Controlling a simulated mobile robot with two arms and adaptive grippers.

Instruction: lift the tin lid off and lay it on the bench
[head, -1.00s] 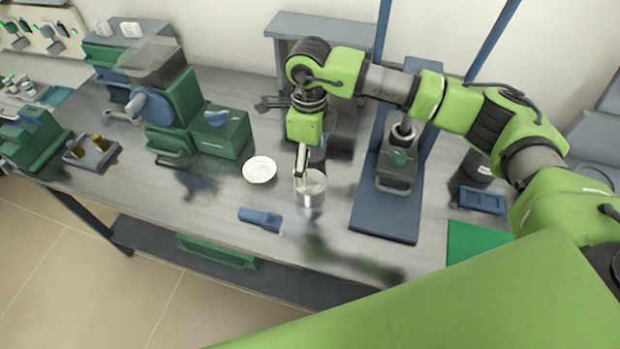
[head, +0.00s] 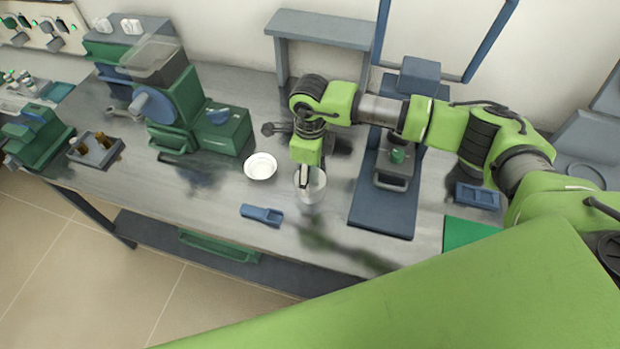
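A small round silvery tin (head: 315,196) stands on the grey metal bench (head: 345,226), left of the blue stand. My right gripper (head: 306,186) points down at the tin, its fingers at the tin's top and partly covering it. I cannot tell whether the fingers touch the lid or how far apart they are. The lid does not show as a separate piece, and the gripper hides part of the tin's top. My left gripper is not in view.
A white dish (head: 260,167) sits left of the tin, and a blue tool (head: 262,214) lies near the front edge. The blue stand (head: 384,209) is to the right. A green machine (head: 190,112) stands at the left. Bare bench lies in front of the tin.

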